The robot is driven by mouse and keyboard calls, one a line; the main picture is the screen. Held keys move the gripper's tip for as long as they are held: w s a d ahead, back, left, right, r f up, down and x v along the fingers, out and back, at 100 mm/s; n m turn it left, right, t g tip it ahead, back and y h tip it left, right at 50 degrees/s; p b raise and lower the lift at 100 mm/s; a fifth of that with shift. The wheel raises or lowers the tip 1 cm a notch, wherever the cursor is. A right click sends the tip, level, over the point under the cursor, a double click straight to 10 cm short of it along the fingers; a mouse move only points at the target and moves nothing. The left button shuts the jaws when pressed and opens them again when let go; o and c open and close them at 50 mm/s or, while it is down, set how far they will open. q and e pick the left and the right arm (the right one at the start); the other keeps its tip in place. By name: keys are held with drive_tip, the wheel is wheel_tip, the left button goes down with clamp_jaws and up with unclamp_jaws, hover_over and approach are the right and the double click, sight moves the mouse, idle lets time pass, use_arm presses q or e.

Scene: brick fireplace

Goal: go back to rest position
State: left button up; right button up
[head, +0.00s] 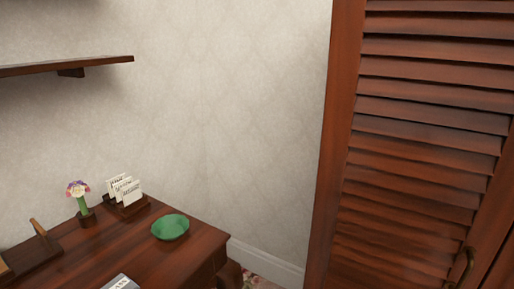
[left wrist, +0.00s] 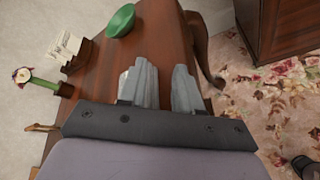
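My left gripper (left wrist: 163,85) shows in the left wrist view, with its two grey fingers apart and nothing between them. It is over the wooden desk (left wrist: 165,45), whose brown top shows between and beyond the fingers. How high it is above the desk I cannot tell. Neither gripper shows in the head view, and my right gripper is in no view.
On the desk (head: 185,262) stand a green bowl (head: 170,227), a letter holder with cards (head: 125,190) and a flower in a small pot (head: 80,195). A louvered wooden door (head: 425,130) is at right, a wall shelf (head: 70,66) at upper left. Flowered carpet (left wrist: 260,105) lies beside the desk.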

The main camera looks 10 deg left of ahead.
use_arm(q)
drive_tip(key=s+d+f+m+g+y, duration=0.1)
drive_tip(key=s+d+f+m+g, duration=0.2)
drive_tip(key=s+d+m+g, duration=0.7)
drive_tip(key=s+f+m+y, duration=0.1)
drive_tip(key=s+f+m, duration=0.4)
drive_tip(key=m, duration=1.2)
drive_tip(key=w+d+f+t+h+p, duration=0.1)
drive_tip(key=w+d+f+t+p, duration=0.1)
drive_tip(key=w+f+t, duration=0.3)
drive_tip(key=shift+w+d+f+t+h, duration=0.35)
drive_tip(key=shift+w+d+t, duration=0.2)
drive_tip(key=shift+t, duration=0.45)
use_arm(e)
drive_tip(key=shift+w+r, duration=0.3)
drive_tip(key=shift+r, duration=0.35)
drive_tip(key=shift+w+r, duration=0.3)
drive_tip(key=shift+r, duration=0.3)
use_arm(q)
drive_tip(key=shift+s+a, duration=0.1)
drive_tip(key=shift+s, duration=0.05)
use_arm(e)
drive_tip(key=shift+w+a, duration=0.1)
